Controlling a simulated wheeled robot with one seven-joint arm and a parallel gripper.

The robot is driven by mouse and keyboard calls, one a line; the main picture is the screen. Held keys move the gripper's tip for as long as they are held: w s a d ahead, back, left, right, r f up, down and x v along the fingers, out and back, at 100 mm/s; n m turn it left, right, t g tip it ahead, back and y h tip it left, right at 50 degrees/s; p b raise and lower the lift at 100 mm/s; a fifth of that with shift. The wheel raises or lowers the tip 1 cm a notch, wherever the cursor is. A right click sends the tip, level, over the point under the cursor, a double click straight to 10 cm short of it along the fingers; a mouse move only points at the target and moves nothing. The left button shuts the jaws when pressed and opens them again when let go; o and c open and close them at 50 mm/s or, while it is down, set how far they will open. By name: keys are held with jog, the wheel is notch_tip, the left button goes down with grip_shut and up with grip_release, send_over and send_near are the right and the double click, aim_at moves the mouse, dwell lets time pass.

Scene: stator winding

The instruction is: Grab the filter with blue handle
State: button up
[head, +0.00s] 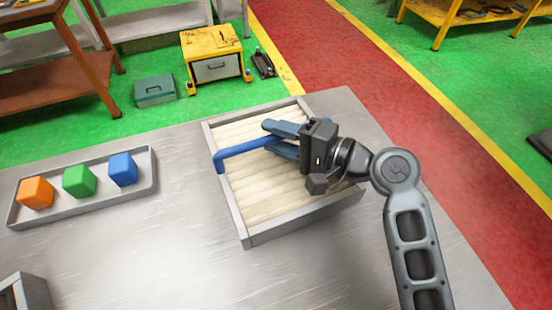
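The filter (262,210) lies flat on the metal table, a grey square frame with pale pleats. Its blue handle (232,152) is a bar standing above the pleats on the left side of the filter. My gripper (275,141) is over the filter, reaching in from the right, with its two blue fingers pointing left. The fingers are spread apart, and the right end of the blue handle reaches in between or just beside them. I cannot tell whether the fingers touch the handle. The gripper body hides part of the filter's right side.
A grey tray (88,213) with an orange, a green and a blue cube is left of the filter. A grey box corner (30,292) shows at the lower left. The metal table (160,262) is bare in front of the filter. A yellow cabinet stands on the floor beyond.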

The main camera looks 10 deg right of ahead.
grip_shut()
dwell(1.1)
